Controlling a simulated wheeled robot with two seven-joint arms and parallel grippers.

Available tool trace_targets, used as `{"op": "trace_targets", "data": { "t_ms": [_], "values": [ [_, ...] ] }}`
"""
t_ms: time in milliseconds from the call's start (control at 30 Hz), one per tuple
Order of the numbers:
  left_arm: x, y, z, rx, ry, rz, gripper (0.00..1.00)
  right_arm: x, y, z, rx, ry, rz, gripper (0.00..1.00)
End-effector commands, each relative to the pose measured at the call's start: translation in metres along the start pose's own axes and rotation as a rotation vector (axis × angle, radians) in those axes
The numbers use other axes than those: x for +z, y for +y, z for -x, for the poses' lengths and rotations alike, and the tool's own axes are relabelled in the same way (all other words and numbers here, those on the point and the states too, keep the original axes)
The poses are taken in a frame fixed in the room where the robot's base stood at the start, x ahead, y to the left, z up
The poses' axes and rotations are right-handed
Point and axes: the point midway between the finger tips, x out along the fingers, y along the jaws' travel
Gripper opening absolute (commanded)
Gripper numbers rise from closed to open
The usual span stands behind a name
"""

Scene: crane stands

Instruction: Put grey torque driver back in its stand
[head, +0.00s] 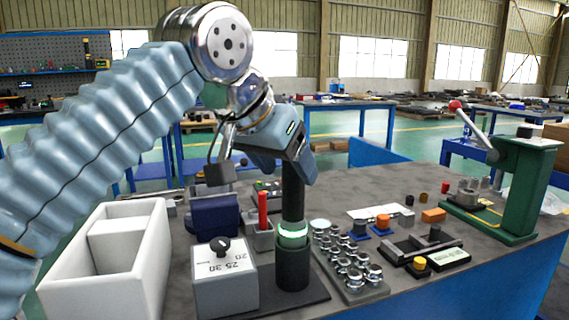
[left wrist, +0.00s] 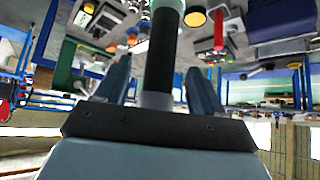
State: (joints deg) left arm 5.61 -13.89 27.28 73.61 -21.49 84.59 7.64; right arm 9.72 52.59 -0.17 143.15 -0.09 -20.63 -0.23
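The torque driver (head: 292,200) stands upright, a dark shaft with a grey upper end that shows in the left wrist view (left wrist: 158,98). Its lower end goes into the stand (head: 292,268), a thick black socket on a dark base plate, with a glowing green ring at the socket's mouth. How deep it sits is hidden. My left gripper (head: 292,155) is above the stand, around the driver's top. In the left wrist view its two fingers (left wrist: 158,75) lie on either side of the driver, with a visible gap at each side. My right gripper is not in view.
A white divided bin (head: 150,265) and a grey box with a dial (head: 224,285) stand left of the stand. A red-handled tool (head: 262,208) is close behind. A tray of metal sockets (head: 350,265) is close right. A green lever press (head: 515,190) stands far right.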

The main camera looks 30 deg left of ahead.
Motion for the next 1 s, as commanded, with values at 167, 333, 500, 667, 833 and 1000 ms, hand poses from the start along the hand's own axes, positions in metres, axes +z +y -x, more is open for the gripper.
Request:
{"op": "trace_targets", "data": {
  "t_ms": [167,333,500,667,833,1000],
  "values": [
    [0.001,0.0,-0.002,0.0,-0.006,0.0,0.68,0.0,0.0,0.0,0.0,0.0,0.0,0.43],
    [0.0,0.0,0.0,0.0,-0.004,0.0,0.68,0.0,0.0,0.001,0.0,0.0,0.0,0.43],
    [-0.001,0.0,0.011,0.0,-0.003,0.0,0.68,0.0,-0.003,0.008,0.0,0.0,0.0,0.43],
    [-0.002,0.0,0.027,0.0,-0.002,0.0,0.68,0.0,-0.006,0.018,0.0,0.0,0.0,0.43],
    [-0.002,0.0,0.043,0.0,-0.001,0.0,0.68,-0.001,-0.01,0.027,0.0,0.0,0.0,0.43],
    [0.0,0.0,0.05,0.0,-0.004,0.0,0.68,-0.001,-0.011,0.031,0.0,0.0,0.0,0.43]
  ]
}}
